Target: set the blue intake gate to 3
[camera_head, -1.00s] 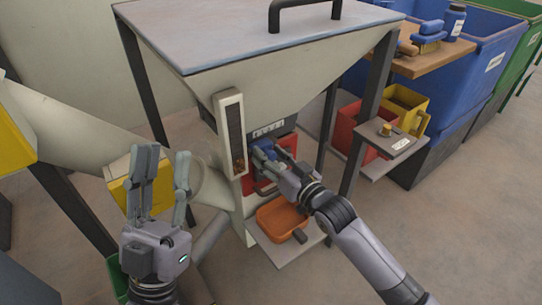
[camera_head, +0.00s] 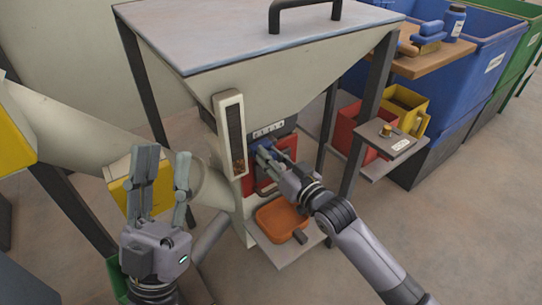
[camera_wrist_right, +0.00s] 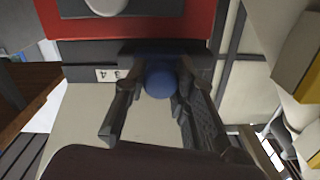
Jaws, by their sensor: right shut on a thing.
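The blue gate knob (camera_wrist_right: 160,80) sits between the fingers of my right gripper (camera_wrist_right: 155,72), which is shut on it. In the head view the blue knob (camera_head: 257,147) shows just behind the fingers, under a pale number strip (camera_head: 268,130) on the front of the hopper. In the right wrist view part of the strip (camera_wrist_right: 108,74) shows with a 3 and a 4; the fingers and dark slot hide the rest. Which number the knob stands at is not clear. My left gripper (camera_head: 165,155) is open and empty, fingers up, left of the hopper.
An orange tray (camera_head: 280,222) sits below the gate. A sight gauge (camera_head: 232,120) stands beside the gate at left. Red (camera_head: 350,130) and yellow (camera_head: 405,98) bins and a small shelf (camera_head: 390,138) are to the right, beside dark frame legs.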

